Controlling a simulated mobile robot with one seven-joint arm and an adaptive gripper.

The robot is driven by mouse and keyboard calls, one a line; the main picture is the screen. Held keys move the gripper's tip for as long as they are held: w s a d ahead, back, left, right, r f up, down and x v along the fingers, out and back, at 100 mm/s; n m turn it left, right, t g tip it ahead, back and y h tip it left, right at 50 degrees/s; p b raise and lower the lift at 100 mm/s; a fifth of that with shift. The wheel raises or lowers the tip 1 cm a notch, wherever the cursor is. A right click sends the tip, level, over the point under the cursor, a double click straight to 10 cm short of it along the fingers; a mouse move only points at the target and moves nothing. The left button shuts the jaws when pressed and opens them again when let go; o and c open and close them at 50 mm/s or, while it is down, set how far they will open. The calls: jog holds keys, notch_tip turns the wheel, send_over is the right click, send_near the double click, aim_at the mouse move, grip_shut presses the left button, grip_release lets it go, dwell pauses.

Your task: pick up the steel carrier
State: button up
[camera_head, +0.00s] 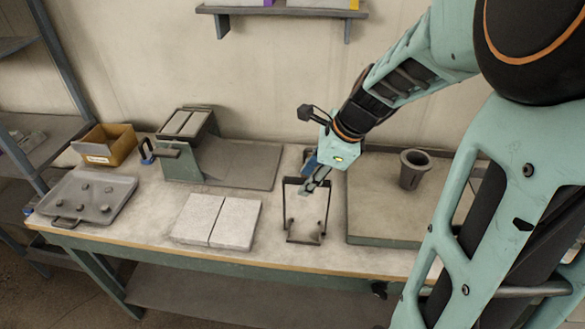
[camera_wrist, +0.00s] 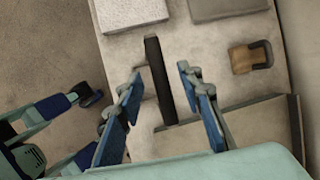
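The steel carrier (camera_head: 290,207) is a dark, thin upright frame with a top bar and a small base. It stands on the table, right of the pale slabs. My gripper (camera_head: 318,183) is at the carrier's top bar. In the wrist view the bar (camera_wrist: 156,72) runs between the two blue-and-grey fingers of my gripper (camera_wrist: 160,76). The fingers are spread, with a gap showing on each side of the bar. How deep the bar sits between them is hard to tell.
Two pale slabs (camera_head: 217,220) lie left of the carrier. A raised board (camera_head: 375,215) with a grey cup (camera_head: 413,170) is close on its right. A grey tray (camera_head: 120,190), an open box (camera_head: 105,144) and a green-grey stand (camera_head: 182,165) are farther left.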

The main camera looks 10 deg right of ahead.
jog(key=shift+x, duration=1.1)
jog(key=shift+f, duration=0.25)
jog(key=shift+c, duration=0.3)
grip_shut()
